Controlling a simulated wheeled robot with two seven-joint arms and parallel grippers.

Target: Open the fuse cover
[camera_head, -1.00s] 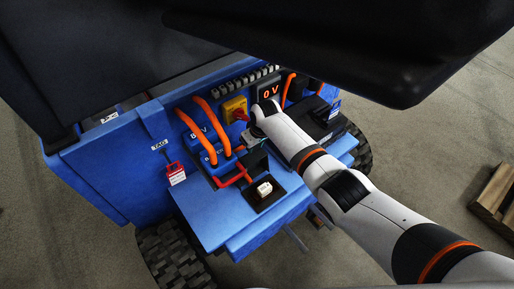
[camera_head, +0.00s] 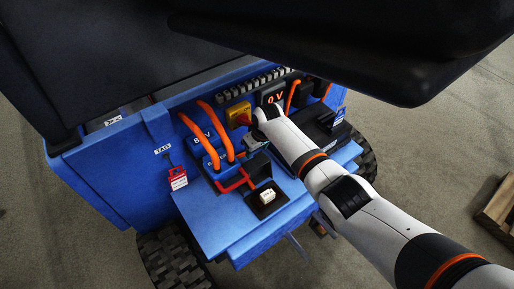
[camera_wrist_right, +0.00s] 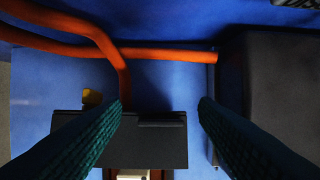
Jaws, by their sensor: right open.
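A small dark box (camera_head: 256,166), which looks like the fuse cover, sits on the blue shelf beside the orange cables. In the right wrist view, a dark grey cover (camera_wrist_right: 150,145) with a raised lip along its far edge lies between and below my fingers. It looks closed. My right gripper (camera_wrist_right: 160,108) is open, with one dark green ribbed finger on each side. I see no contact with the cover. In the head view the right gripper (camera_head: 257,145) is small and partly hidden by its own wrist. My left gripper is not in view.
A white fuse-like block (camera_head: 267,196) sits on a dark pad at the shelf front. A red switch on a yellow plate (camera_head: 238,114), a 0 V display (camera_head: 272,96) and a red tag (camera_head: 177,177) are nearby. Orange cables (camera_wrist_right: 170,54) cross close to the cover.

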